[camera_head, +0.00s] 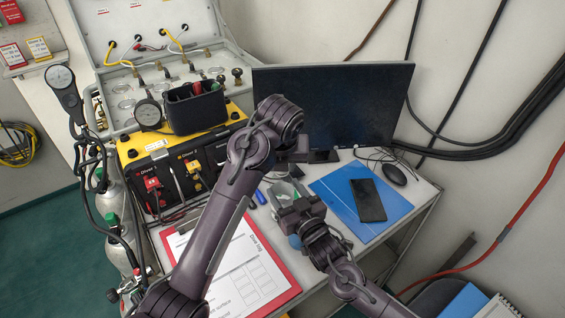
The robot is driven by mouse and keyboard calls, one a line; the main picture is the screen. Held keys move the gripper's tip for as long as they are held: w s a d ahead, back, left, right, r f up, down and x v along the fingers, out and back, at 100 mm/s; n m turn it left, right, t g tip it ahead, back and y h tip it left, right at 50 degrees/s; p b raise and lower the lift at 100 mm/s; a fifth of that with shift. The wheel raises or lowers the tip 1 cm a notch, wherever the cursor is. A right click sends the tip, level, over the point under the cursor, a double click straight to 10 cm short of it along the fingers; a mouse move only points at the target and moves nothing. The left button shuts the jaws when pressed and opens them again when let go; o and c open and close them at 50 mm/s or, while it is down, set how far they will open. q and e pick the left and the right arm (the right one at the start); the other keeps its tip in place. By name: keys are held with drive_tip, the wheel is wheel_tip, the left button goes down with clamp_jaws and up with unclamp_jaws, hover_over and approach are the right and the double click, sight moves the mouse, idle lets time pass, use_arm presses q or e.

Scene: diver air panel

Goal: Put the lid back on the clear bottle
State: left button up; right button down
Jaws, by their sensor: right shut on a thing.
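The clear bottle (282,189) stands on the desk in front of the monitor, and I see only part of it, pale and greenish. My right gripper (289,196) reaches up to it from the lower right and is shut on it. My left arm comes in from the lower left and bends over the desk. Its gripper (297,152) is above and behind the bottle, small and dark, and I cannot tell whether it is open or holds anything. I cannot make out the lid. A small teal thing (295,241) shows partly behind my right wrist.
A dark monitor (335,105) stands behind. A blue folder (345,215) with a black phone (368,200) lies right of the bottle, near a mouse (394,174). A red clipboard (283,276) is in front. The yellow-black air panel (165,175) stands left.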

use_arm(q)
drive_tip(key=o, duration=0.9)
drive_tip(key=shift+r, duration=2.25)
drive_tip(key=shift+d, duration=0.1)
drive_tip(key=shift+c, duration=0.2)
